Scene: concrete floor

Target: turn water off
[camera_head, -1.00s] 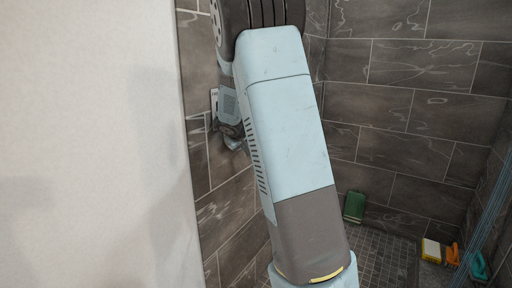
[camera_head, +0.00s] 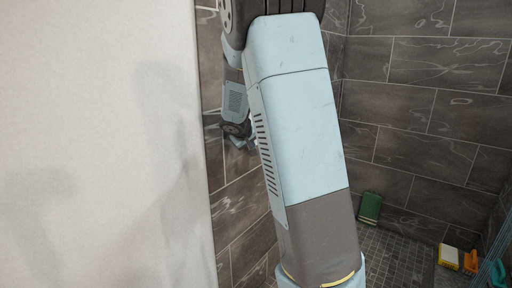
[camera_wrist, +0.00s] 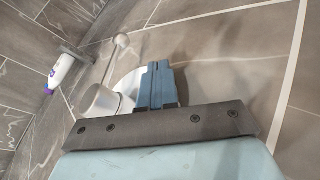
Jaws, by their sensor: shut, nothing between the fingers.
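The shower control shows in the wrist view as a round white plate (camera_wrist: 129,82) on the tiled wall, with a white cylindrical knob (camera_wrist: 101,101) in front of it. My gripper (camera_wrist: 157,68) has its blue fingers together and empty. They overlap the right part of the plate in the picture; I cannot tell whether they touch it. In the head view my gripper (camera_head: 240,142) is small, close to the left tiled wall, and the control is hidden there. Thin blue streaks that look like water (camera_head: 499,238) show at the right edge.
A white bottle with purple marks (camera_wrist: 60,72) is by a grey wall bar. A green object (camera_head: 369,208), a yellow-and-white block (camera_head: 447,257) and an orange bottle (camera_head: 470,262) stand on the shower floor. A pale wall (camera_head: 100,140) fills the left.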

